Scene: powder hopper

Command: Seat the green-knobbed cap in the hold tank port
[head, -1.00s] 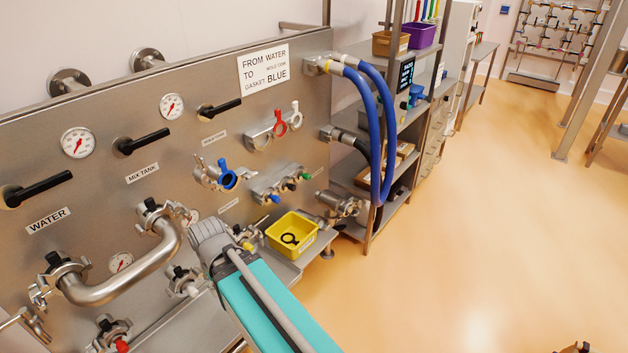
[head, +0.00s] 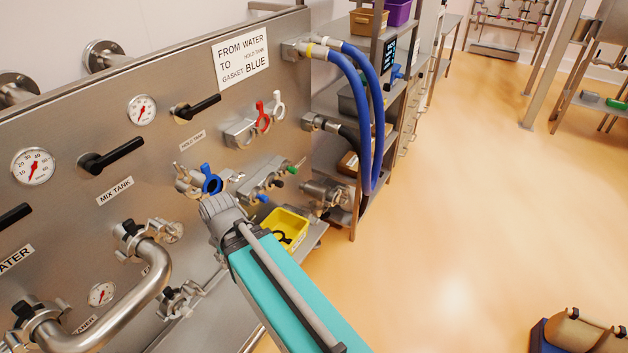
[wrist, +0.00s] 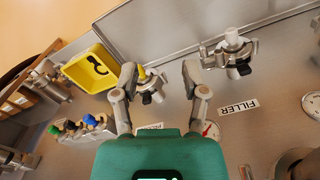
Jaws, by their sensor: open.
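The green-knobbed cap (head: 291,170) sits at the far end of the cap rack (head: 250,190) on the panel. In the wrist view its green knob (wrist: 54,130) is at the left, well outside my fingers. The hold tank port (head: 186,179) is under its label, left of the rack, with a blue gasket (head: 211,184) at it. My gripper (wrist: 159,72) is open. A yellow-knobbed fitting (wrist: 149,84) shows between its fingers, closer to the left one; I cannot tell whether they touch. In the head view my arm hides the fingertips.
A yellow bin (head: 289,222) with a black ring inside stands beside my arm. Blue hoses (head: 348,110) hang right of the panel. A bent steel pipe (head: 128,292) sticks out at lower left. The filler port (wrist: 232,45) is right of my fingers. Open floor lies to the right.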

